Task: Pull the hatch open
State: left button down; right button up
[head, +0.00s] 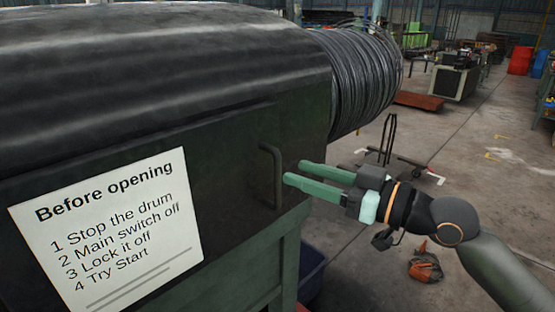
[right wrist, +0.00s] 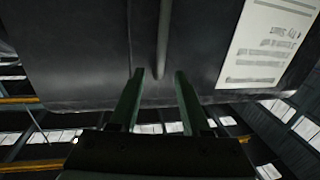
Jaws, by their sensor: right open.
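The hatch (head: 225,150) is a dark panel on the side of the drum housing and looks shut. Its handle (head: 278,175) is a dark upright bar near the hatch's right edge. My right gripper (head: 294,172) is open and empty, with its green fingers pointing at the handle from the right, a little apart from it. In the right wrist view, the handle (right wrist: 164,40) runs down toward the gap between the open fingertips (right wrist: 159,73). Contact cannot be made out there. My left gripper is not in view.
A white sign (head: 110,232) headed "Before opening" is on the housing, left of the handle. A coil of dark wire (head: 362,75) sticks out above right. An orange and dark object (head: 425,267) lies on the floor below my right arm. Open floor extends to the right.

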aim_at(280, 167)
jog(key=x, duration=0.6)
jog(key=shift+p, duration=0.35)
grip_shut()
dwell(1.1)
